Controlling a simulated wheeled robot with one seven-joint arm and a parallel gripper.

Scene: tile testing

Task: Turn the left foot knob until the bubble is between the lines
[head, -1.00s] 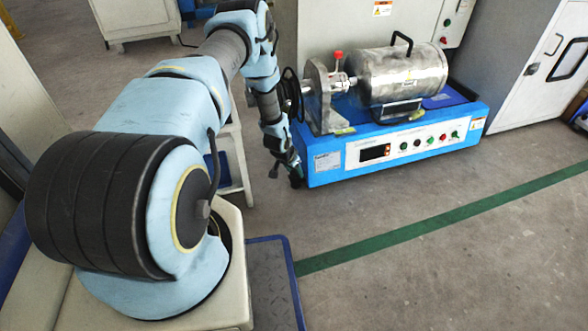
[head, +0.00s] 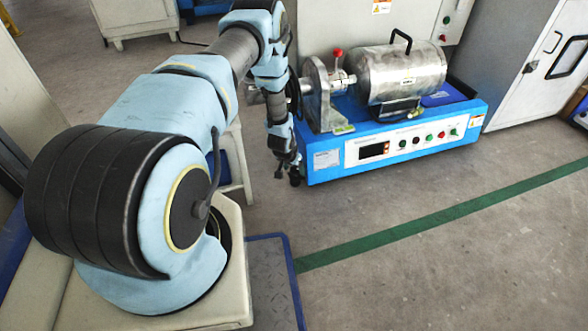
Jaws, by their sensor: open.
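A blue test machine (head: 345,176) with a steel drum (head: 402,78) on top stands on the floor right of my arm. My gripper (head: 287,175) points down at the machine's front left bottom corner, near floor level. It is open. A small dark foot (head: 296,180) at that corner is mostly hidden by the gripper, and I cannot tell whether the fingers touch it. The bubble and its lines cannot be made out in this view.
A control panel with a display (head: 374,151) and several buttons is on the machine's front. Grey cabinets (head: 535,60) stand behind it. The floor in front, with a green line (head: 440,218), is clear.

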